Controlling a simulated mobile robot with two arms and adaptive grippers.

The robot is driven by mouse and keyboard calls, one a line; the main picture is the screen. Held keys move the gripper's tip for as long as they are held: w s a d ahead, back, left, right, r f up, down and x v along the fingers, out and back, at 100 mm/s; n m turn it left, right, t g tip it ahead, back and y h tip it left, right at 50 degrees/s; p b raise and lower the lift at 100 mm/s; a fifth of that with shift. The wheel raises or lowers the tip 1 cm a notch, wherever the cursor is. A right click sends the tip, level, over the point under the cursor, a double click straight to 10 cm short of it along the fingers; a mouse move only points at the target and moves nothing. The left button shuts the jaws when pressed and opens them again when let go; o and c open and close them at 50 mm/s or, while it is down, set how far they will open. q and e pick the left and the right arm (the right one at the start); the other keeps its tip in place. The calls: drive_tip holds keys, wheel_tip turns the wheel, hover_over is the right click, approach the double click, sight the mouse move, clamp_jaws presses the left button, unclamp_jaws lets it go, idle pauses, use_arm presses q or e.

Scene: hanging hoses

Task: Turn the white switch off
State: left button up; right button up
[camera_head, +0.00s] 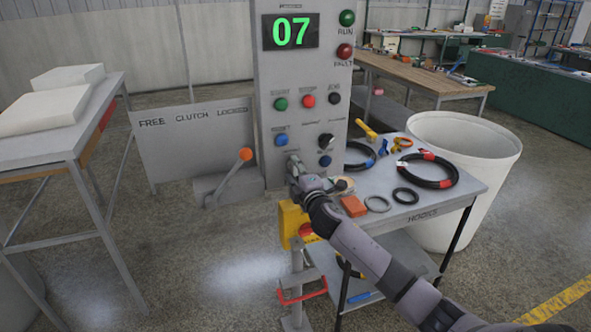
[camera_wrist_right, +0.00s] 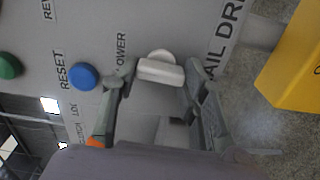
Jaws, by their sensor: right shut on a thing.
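The white switch (camera_wrist_right: 161,71) is a pale knob with a wide bar handle on the grey control panel, beside the word POWER in the right wrist view. My right gripper (camera_head: 294,170) is at the lower left of the panel in the head view and covers most of the switch there. In the right wrist view its two fingers stand at the two ends of the handle, shut on it. The handle lies nearly level across that view. My left gripper is not in view.
The panel (camera_head: 262,110) carries several coloured buttons and a green 07 display (camera_head: 291,32). An orange-tipped lever (camera_head: 245,154) stands to the left. A yellow box with a red button (camera_head: 291,222) is below. A table with hoses (camera_head: 450,197) and a white bin (camera_head: 480,190) are right.

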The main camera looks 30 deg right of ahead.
drive_tip(key=shift+n, duration=0.5)
drive_tip(key=o, duration=1.2)
drive_tip(key=shift+c, duration=0.2)
drive_tip(key=v, duration=1.2)
drive_tip(key=shift+f, duration=0.15)
